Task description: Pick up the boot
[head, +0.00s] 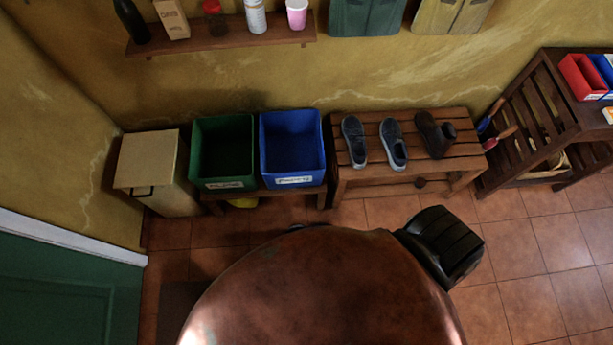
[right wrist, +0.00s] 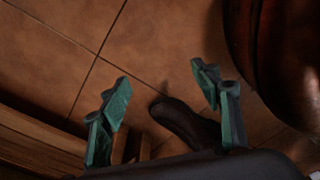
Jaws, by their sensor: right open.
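The boot (head: 435,135) is dark brown and stands on the slatted wooden bench (head: 358,185), at the right end of a row of footwear. In the right wrist view my right gripper (right wrist: 164,82) is open, its green-padded fingers spread apart with nothing held. A dark shoe-like shape (right wrist: 185,122) shows beyond the gap, nearer the right finger, its lower part cut off by the gripper body; it looks like the boot, though the picture is too dark to be sure. Neither gripper can be made out in the head view.
Two grey-blue shoes (head: 355,141) (head: 393,144) stand left of the boot. Green (head: 222,183) and blue (head: 292,181) bins stand further left, beside a beige box (head: 149,165). A dark slatted rack (head: 535,120) stands close on the right. Tiled floor (head: 540,245) lies clear before it.

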